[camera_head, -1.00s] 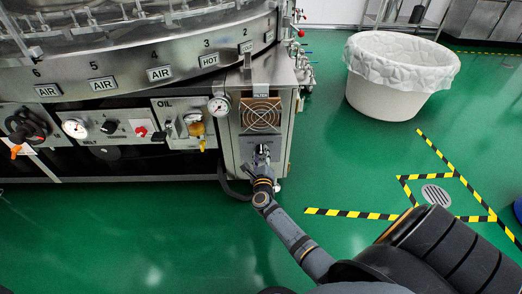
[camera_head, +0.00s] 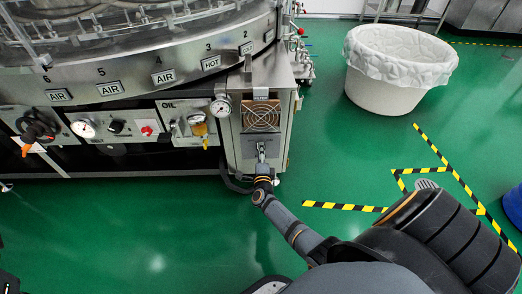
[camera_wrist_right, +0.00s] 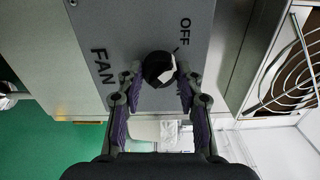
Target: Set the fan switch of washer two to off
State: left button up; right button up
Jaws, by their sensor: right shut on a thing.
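The fan switch (camera_wrist_right: 158,68) is a black round knob with a white strip, on a grey panel (camera_wrist_right: 122,30) in the right wrist view. "FAN" is printed on its left and "OFF" at its upper right. The strip lies slanted; its exact pointing is unclear. My right gripper (camera_wrist_right: 158,86) has a finger on each side of the knob and is shut on it. In the head view, the right gripper (camera_head: 262,160) reaches the steel cabinet (camera_head: 241,153) below the fan grille (camera_head: 261,116) and hides the knob. My left gripper is not clearly seen.
The round washer (camera_head: 130,72) and its gauge panel (camera_head: 107,127) stand left of the cabinet. A white lined bin (camera_head: 385,93) stands at the back right. Yellow-black floor tape (camera_head: 345,206) marks the right side. Green floor (camera_head: 150,225) in front is open.

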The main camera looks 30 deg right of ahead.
jog(key=shift+n, duration=0.4)
jog(key=o, duration=1.2)
jog(key=v, duration=1.2)
jog(key=shift+s, duration=0.1)
